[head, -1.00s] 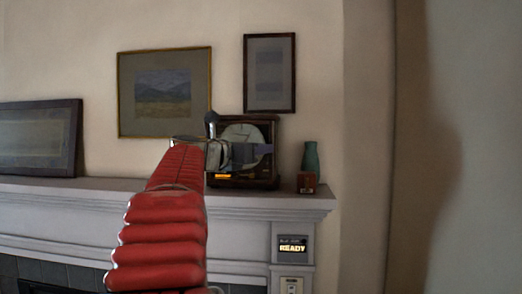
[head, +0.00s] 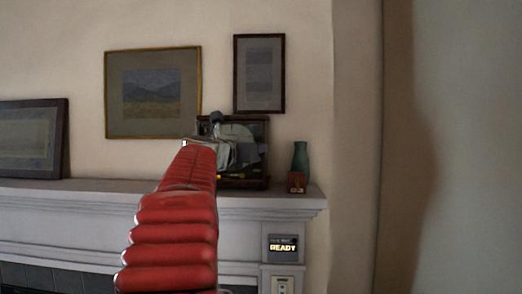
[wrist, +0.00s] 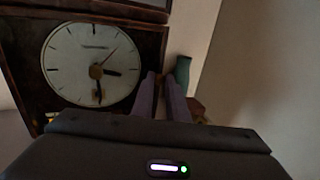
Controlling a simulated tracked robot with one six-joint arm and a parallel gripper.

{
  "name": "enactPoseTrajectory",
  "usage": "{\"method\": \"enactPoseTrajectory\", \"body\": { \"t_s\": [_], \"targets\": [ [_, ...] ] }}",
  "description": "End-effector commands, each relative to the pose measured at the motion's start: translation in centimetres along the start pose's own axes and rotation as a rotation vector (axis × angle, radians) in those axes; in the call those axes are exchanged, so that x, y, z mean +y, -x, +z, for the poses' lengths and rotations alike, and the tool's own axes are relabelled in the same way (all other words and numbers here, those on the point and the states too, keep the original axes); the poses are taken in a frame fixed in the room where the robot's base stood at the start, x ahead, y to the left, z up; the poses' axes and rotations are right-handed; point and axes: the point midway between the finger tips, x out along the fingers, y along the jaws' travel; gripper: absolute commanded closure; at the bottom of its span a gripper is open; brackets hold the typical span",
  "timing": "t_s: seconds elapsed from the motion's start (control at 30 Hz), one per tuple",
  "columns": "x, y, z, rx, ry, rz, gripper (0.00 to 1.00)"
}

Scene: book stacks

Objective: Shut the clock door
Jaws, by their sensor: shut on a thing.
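The clock (head: 264,130) stands on the mantel shelf, a dark wooden case with a pale round dial. In the wrist view its dial (wrist: 93,65) fills the upper left, with black hands and marks. My gripper (wrist: 160,80) is at the right side of the case, its two purple-grey fingers close together with a thin brown edge between them. That edge looks like part of the clock door. In the head view my gripper (head: 235,155) and red arm cover part of the clock's front. How far the door stands open cannot be told.
A green vase (head: 301,160) and a small red-brown box (head: 297,183) stand just right of the clock on the mantel (head: 100,190). Framed pictures hang or lean behind, left and above. A small "READY" sign (head: 283,248) is below the shelf.

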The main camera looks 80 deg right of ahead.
Motion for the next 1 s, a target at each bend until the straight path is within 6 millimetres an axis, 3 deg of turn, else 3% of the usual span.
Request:
{"method": "enactPoseTrajectory", "body": {
  "t_s": [0.33,0.37,0.47,0.77,1.0],
  "targets": [
    [0.7,0.0,-0.1,0.0,0.001,0.019,1.0],
    [0.7,0.0,-0.1,0.0,0.001,0.019,0.86],
    [0.7,0.0,0.0,-0.001,0.001,0.019,0.79],
    [0.7,0.2,0.0,-0.001,0.001,0.018,0.79],
    [0.7,2.0,0.1,-0.002,0.002,0.021,0.79]
  ]
}}
